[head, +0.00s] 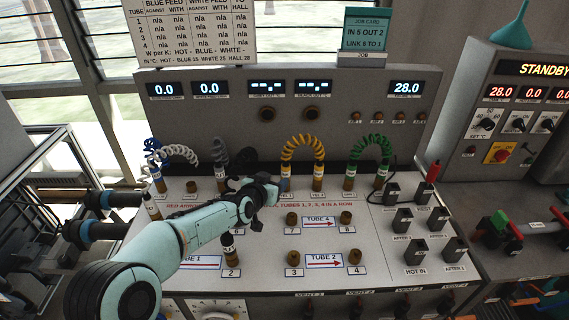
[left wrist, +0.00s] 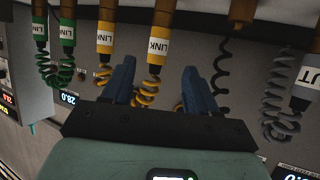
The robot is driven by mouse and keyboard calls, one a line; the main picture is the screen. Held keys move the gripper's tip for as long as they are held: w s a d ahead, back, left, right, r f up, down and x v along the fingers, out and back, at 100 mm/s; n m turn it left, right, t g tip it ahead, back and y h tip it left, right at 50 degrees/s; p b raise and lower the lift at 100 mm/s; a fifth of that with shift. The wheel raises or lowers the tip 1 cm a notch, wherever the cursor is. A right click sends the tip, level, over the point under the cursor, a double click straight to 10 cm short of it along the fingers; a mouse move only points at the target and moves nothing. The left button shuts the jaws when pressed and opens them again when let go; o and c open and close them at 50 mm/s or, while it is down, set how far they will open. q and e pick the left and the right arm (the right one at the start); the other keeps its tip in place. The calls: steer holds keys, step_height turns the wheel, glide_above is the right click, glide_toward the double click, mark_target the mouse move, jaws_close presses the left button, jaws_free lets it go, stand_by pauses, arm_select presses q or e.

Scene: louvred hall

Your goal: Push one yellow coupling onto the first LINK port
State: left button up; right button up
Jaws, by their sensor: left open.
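A yellow coiled hose (head: 302,142) arches between two yellow couplings standing upright at the back of the white deck. My left gripper (head: 278,187) is at the left yellow coupling (head: 286,171), partly hiding its lower part. The right yellow coupling (head: 318,178) stands clear. In the left wrist view my open blue fingers (left wrist: 158,88) point towards a yellow coupling (left wrist: 159,50) marked LINK, which lies between their lines. I cannot tell whether they touch it. The other yellow coupling (left wrist: 105,35) is outside the fingers. My right gripper is out of view.
A green hose (head: 370,145) stands close right of the yellow pair, a dark grey hose (head: 220,150) to the left. Brass ports, such as one at TUBE 4 (head: 346,217), stand on the deck. Black sockets (head: 403,218) fill the right side. The job card (head: 366,30) reads LINK 6 TO 1.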

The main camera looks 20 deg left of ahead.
mark_target(284, 173)
arm_select(q)
steer(key=p+x, duration=0.4)
steer(key=x, duration=0.4)
steer(key=shift+w+d, duration=0.15)
steer(key=shift+w+f, duration=0.3)
steer(key=shift+w, duration=0.25)
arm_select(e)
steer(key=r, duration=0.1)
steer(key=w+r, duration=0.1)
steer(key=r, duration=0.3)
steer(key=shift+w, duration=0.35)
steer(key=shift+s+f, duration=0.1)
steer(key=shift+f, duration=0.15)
arm_select(q)
jaws_close()
stand_by(0.3)
